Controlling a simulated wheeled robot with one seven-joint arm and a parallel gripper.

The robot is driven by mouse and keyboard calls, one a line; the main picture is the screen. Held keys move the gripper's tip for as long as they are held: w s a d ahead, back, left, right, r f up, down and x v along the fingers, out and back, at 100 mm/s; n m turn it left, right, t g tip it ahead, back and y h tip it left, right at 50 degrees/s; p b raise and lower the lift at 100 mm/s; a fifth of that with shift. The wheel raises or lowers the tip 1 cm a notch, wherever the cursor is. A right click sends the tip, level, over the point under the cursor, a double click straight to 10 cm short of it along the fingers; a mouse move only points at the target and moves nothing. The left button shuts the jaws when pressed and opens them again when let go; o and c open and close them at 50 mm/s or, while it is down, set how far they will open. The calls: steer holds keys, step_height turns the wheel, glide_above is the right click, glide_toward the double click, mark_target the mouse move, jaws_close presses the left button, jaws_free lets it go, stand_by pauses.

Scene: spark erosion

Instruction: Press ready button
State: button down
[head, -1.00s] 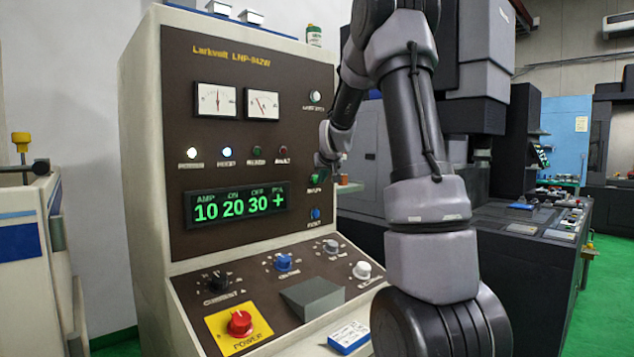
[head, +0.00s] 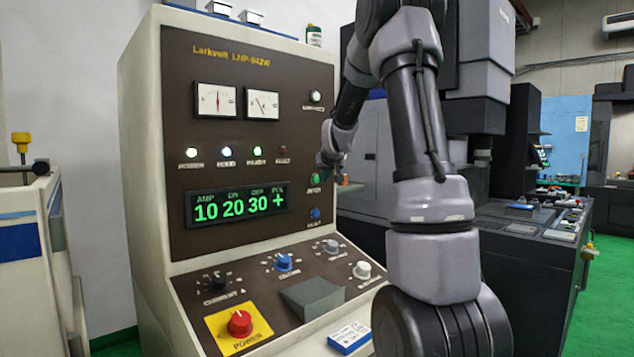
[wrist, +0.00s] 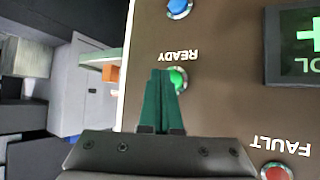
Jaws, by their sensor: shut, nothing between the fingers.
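The ready button is a green round button on the brown panel, at the right edge in the head view (head: 315,179). It also shows in the wrist view (wrist: 179,80), glowing green beside its READY label. My gripper (wrist: 161,76) is shut, with its green fingers together and empty. In the wrist view the fingertips are just left of the button and cover part of its rim. In the head view my gripper (head: 320,161) is just above the button. I cannot tell whether it touches. The third panel lamp (head: 257,152) is lit green.
A blue button (head: 315,213) sits below the green one. A white knob (head: 315,96) is higher up. The sloped console below has knobs and a red power button (head: 239,323). A small blue and white box (head: 349,338) lies at its front edge.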

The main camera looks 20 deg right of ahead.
steer(key=s, duration=0.2)
steer(key=s+d, duration=0.2)
steer(key=s, duration=0.1)
steer(key=shift+s, duration=0.3)
stand_by(0.4)
stand_by(0.7)
steer(key=s+a+r+g+y, duration=0.1)
steer(key=s+a+r, duration=0.1)
steer(key=s+a, duration=0.75)
steer(key=s+a+r+g+y, duration=0.1)
steer(key=s+a+r, duration=0.1)
steer(key=s+a, duration=0.75)
steer(key=s+f+m+g+y, duration=0.1)
steer(key=s+f+m+y, duration=0.1)
steer(key=s, duration=1.2)
steer(key=shift+s, duration=0.35)
